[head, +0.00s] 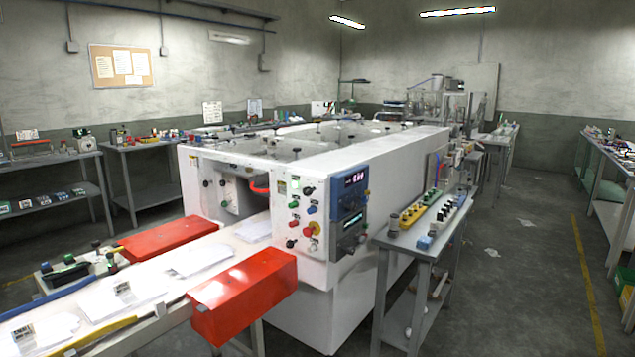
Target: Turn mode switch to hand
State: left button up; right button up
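The white machine (392,165) stands in the middle of the head view. Its front control panel (300,258) carries several small knobs and buttons. A black knob (308,191) is near the panel's top, and a red button (314,229) on a yellow base is lower down. Another black knob (291,244) is near the lower left. A dark blue unit with a lit red display (355,178) is on the side face. I cannot tell which control is the mode switch, or its position; labels are too small to read. Neither of my grippers is in view.
A conveyor (150,290) with flat white pieces runs into the machine, flanked by red covers (243,297). A grey side table (400,240) with bottles and small parts stands close to the panel's right. Open floor (510,290) lies farther right.

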aim_at(308, 192)
jog(key=i+l, duration=0.1)
jog(key=i, duration=1.3)
jog(key=l+z, duration=0.05)
jog(key=l, duration=0.05)
